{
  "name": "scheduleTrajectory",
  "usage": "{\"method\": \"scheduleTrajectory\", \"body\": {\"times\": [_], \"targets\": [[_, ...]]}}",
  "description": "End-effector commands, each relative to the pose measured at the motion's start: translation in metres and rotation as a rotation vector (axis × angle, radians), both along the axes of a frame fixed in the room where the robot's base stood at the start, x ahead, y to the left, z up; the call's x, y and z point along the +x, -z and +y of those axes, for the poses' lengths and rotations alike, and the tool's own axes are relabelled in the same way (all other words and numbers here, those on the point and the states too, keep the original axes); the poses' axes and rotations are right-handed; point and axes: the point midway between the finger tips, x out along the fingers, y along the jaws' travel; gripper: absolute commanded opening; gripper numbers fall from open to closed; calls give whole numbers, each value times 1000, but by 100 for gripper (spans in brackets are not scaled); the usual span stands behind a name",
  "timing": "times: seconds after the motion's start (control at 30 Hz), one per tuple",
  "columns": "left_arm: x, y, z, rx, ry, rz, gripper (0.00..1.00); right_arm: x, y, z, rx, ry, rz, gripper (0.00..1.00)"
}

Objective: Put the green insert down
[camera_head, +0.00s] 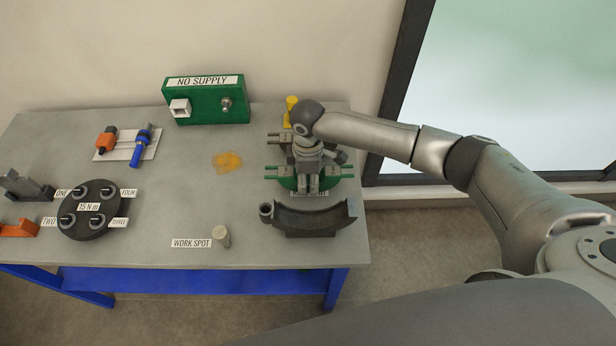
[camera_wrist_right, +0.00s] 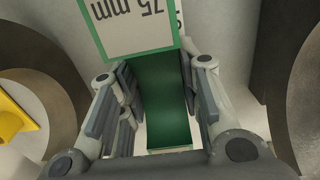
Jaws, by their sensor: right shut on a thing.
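The green insert (camera_head: 288,182) is at the right part of the table, behind a dark curved half-shell (camera_head: 335,218). My right gripper (camera_head: 314,184) comes down on it from above and hides its middle. In the right wrist view the green insert (camera_wrist_right: 165,105) stands between the two fingers, and its white "75 mm" label (camera_wrist_right: 128,25) shows upside down. The right gripper (camera_wrist_right: 160,110) is shut on it. Whether the insert's underside touches anything is hidden. My left gripper is not in view.
A yellow part (camera_head: 291,103) stands behind the gripper. A green "NO SUPPLY" box (camera_head: 215,103), an orange-and-blue tool set on a white plate (camera_head: 112,154), a black round "15 N m" holder (camera_head: 88,222) and a small post (camera_head: 222,237) lie left. The table's middle is mostly clear.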

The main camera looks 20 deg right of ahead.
Motion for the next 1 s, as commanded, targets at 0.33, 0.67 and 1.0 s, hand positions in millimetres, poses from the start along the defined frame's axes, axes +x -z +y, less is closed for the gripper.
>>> {"method": "scheduleTrajectory", "body": {"times": [0.33,0.67,1.0], "targets": [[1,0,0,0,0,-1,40,0,0,0,0,0,0,53],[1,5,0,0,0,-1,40,1,-16,0,1,1,-2,53],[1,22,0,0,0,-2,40,1,-87,0,1,-1,-2,53]]}}
